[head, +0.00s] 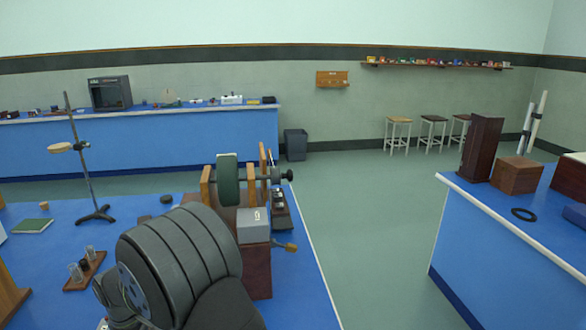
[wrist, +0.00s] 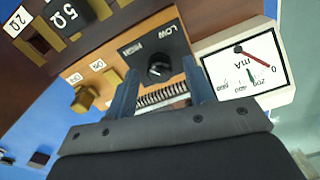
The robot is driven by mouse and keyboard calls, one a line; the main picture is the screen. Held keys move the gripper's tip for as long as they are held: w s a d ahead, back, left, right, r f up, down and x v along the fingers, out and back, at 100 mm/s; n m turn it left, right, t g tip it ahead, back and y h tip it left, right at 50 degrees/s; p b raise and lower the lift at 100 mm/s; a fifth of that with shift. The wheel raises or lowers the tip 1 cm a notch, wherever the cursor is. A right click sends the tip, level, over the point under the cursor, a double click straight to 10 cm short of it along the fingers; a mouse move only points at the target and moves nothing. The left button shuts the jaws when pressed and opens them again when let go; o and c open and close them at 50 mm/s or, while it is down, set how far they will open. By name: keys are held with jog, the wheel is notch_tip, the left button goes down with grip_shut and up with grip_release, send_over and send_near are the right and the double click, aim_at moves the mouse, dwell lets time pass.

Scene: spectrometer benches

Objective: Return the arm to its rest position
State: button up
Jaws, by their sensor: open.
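My gripper (wrist: 159,68) is open in the wrist view, its two dark fingers apart. Between the fingertips in the picture is a black knob (wrist: 157,67) on an orange panel marked LOW and HIGH. I cannot tell how far the tips are from the panel, and no contact shows. A coil spring (wrist: 163,98) shows between the fingers, nearer the gripper's base. In the head view my thick dark grey arm (head: 180,260) extends over the near left blue bench (head: 310,300); the gripper cannot be made out there.
A white mA meter (wrist: 245,65), brass knob (wrist: 87,96) and black 5Ω block (wrist: 75,14) surround the fingers. On the bench are a clamp stand (head: 82,160), a green disc (head: 228,180) in wooden supports and a tube rack (head: 84,272). Open floor (head: 365,230) lies to the right.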

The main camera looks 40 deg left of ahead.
jog(key=shift+f, duration=0.15)
notch_tip(320, 180, up, 18)
notch_tip(320, 180, down, 18)
jog(key=shift+r, duration=0.25)
jog(key=shift+f, duration=0.35)
jog(key=m, duration=0.3)
jog(key=shift+r+m, duration=0.1)
jog(key=shift+m, duration=0.2)
jog(key=m, duration=1)
jog(key=shift+w, duration=0.1)
jog(key=shift+m, duration=0.3)
